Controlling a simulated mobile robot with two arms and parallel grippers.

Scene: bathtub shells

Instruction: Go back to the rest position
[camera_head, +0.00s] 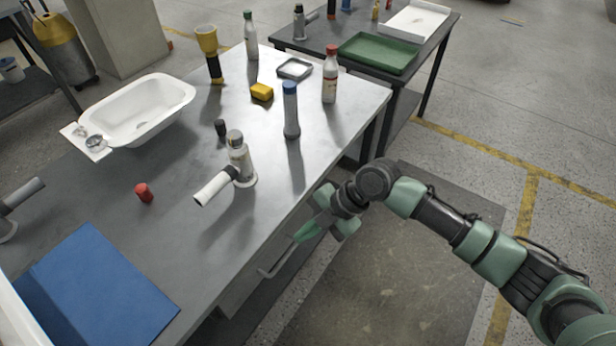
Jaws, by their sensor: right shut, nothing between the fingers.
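My right arm comes in from the lower right. Its gripper (318,226) is shut and empty, held beside the right edge of the grey table (215,262). The gripper appears apart from the things on the table. A white bathtub shell (150,108) stands at the table's left edge, with metal fittings (93,141) on its near end. My left gripper is not in view.
A metal cylinder with a white-ended side tube (240,160), a blue-capped grey bottle (290,110), a red-capped bottle (330,75) and a yellow block (261,91) stand on the table. A blue mat (100,290) lies near left. A green tray (378,53) is on the back table.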

